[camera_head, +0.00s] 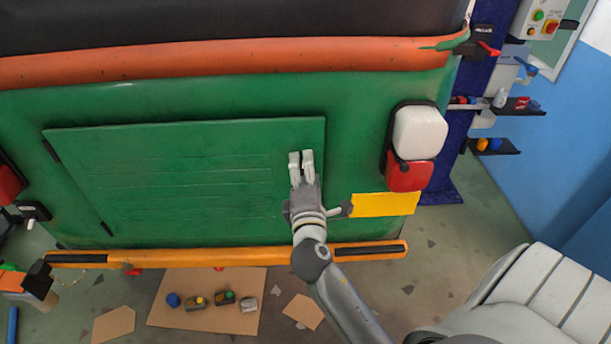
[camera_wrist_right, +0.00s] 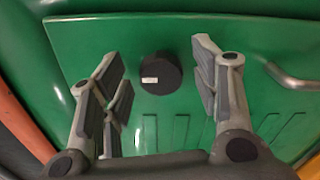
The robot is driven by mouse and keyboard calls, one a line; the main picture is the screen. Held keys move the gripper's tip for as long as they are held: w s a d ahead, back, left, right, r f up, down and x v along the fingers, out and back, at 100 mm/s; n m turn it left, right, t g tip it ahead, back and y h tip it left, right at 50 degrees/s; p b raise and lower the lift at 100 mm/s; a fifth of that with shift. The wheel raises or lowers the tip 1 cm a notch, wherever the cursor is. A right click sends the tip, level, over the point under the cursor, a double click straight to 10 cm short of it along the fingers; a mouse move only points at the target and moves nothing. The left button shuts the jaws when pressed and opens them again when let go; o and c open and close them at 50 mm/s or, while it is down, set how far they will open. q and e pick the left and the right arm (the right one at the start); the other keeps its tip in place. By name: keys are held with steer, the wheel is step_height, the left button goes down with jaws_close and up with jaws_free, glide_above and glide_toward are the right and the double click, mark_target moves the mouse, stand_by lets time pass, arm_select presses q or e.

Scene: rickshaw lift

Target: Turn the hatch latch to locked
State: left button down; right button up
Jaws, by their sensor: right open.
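The green hatch (camera_head: 180,180) is a flat panel, closed, on the back of the green rickshaw; it fills much of the right wrist view (camera_wrist_right: 75,45). A round black knob with a small white mark (camera_wrist_right: 160,73), apparently the latch, sits on it. In the head view the knob is hidden by my right gripper (camera_head: 301,160), at the hatch's right edge. In the right wrist view my right gripper (camera_wrist_right: 162,66) is open, its fingers on either side of the knob with gaps showing. I cannot tell its depth to the knob. My left gripper is out of view.
A grey bar handle (camera_wrist_right: 294,78) is right of the knob in the wrist view. An orange bumper (camera_head: 215,257) runs below the hatch. A yellow plate (camera_head: 384,204) and a white-and-red lamp (camera_head: 419,133) are to the right. Cardboard with small items (camera_head: 205,318) lies on the floor.

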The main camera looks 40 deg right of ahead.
steer(key=v, duration=1.2)
steer(key=shift+d, duration=0.1)
steer(key=s+a+f+m+g+y+b, duration=0.1)
steer(key=a+f+g+y+b, duration=0.15)
steer(key=f, duration=1.15)
steer(key=s+a+f+g+y+b, duration=0.1)
steer(key=a+f+y+b, duration=0.2)
steer(key=f, duration=1.1)
steer(key=s+a+f+m+g+y+b, duration=0.15)
steer(key=a+f, duration=0.25)
steer(key=f, duration=1)
steer(key=s+d+f+m+g+y+b, duration=0.1)
steer(key=s+d+f+m+g+b, duration=0.1)
steer(key=s+f, duration=0.8)
steer(key=s+d+f+m+g+b, duration=0.2)
steer(key=s+f+m+g+b, duration=0.1)
steer(key=s+f, duration=0.7)
steer(key=s+d+f+m+g+y+b, duration=0.1)
steer(key=s+f+m+g, duration=0.3)
steer(key=s+f, duration=0.6)
step_height(320, 180, down, 2)
steer(key=shift+d+f+y+b, duration=0.2)
steer(key=shift+d+y+b, duration=0.1)
steer(key=shift+d+b, duration=0.55)
